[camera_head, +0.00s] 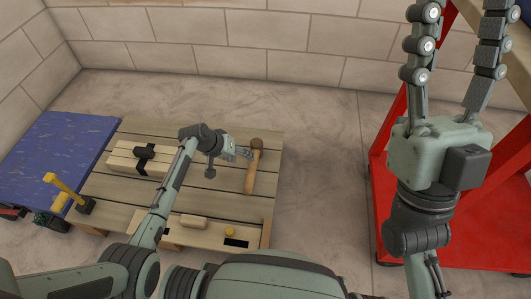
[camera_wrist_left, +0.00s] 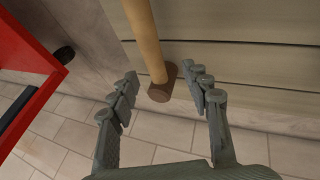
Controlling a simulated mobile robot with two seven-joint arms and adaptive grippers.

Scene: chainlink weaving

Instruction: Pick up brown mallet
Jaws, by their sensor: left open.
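The brown mallet lies on the wooden table, with its dark brown head (camera_head: 257,143) near the far right edge and its light wooden handle (camera_head: 251,177) running toward the front. My left gripper (camera_head: 246,152) is just left of the head, partly hidden by its own wrist. In the left wrist view the mallet head (camera_wrist_left: 161,86) shows between the two spread fingers of my left gripper (camera_wrist_left: 163,78), with no clear contact. My right gripper (camera_head: 462,12) is raised at the right, fingers apart and empty, far from the mallet.
The wooden table (camera_head: 225,200) also bears a wooden block with a black clamp (camera_head: 145,152), a small wooden piece (camera_head: 194,221) and a yellow object (camera_head: 230,231). A yellow-handled hammer (camera_head: 66,188) is at the left, by a blue surface (camera_head: 58,150). A red frame (camera_head: 385,215) stands right.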

